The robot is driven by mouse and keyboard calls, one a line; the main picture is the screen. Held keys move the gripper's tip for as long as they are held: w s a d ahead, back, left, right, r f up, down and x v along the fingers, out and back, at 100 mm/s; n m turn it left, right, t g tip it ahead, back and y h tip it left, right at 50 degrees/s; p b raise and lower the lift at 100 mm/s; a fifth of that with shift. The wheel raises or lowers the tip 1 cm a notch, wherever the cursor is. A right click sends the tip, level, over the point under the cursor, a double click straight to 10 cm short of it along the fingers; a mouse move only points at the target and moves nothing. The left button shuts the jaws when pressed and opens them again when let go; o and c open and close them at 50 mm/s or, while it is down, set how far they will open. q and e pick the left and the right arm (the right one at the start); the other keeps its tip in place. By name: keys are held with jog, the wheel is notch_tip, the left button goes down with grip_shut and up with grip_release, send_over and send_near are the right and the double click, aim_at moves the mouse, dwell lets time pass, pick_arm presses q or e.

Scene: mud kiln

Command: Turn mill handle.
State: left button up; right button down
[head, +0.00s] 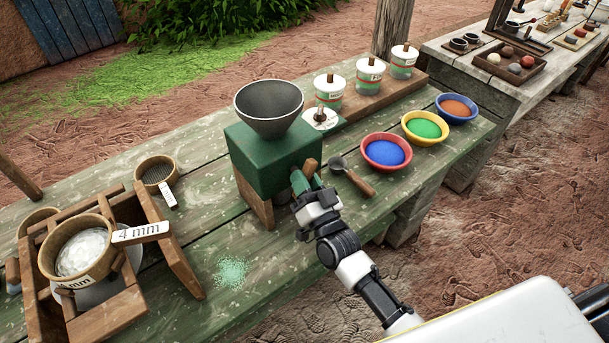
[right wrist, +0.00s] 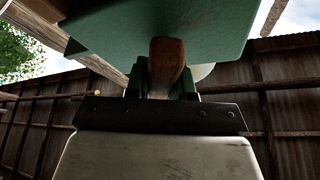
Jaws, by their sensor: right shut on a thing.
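The green mill (head: 268,158) with a dark funnel hopper (head: 268,105) stands on the wooden table. Its wooden handle (head: 309,167) sticks out at the front right side of the green body. My right gripper (head: 305,185) is at the handle, with its fingers shut around it. In the right wrist view the brown handle (right wrist: 166,66) rises between the two green-tinted fingers (right wrist: 162,78), with the green mill body (right wrist: 215,32) just above. The handle's crank is mostly hidden behind the gripper. My left gripper is not in view.
A metal scoop (head: 355,178) lies right of the handle. Bowls of blue (head: 386,152), green (head: 425,127) and orange (head: 457,108) powder stand farther right. Lidded jars (head: 330,90) stand behind. A wooden frame with sieves (head: 150,290) is at left. Pale green powder (head: 231,272) lies on the table.

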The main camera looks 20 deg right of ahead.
jog(key=m+h+p, duration=0.1)
jog(key=m, duration=0.2)
jog(key=m+h+p, duration=0.1)
jog(key=m, duration=0.2)
jog(key=shift+g+h, duration=0.3)
jog(key=shift+h, duration=0.1)
jog(key=shift+m+g+h+p, duration=0.45)
jog(key=shift+m+p, duration=0.2)
jog(key=shift+m, duration=0.85)
jog(key=shift+f, duration=0.1)
jog(key=c, duration=1)
grip_release()
jog(key=shift+o, duration=0.2)
jog(key=s+f+b, duration=0.2)
jog(key=s, duration=0.8)
jog(key=shift+s+b, duration=0.35)
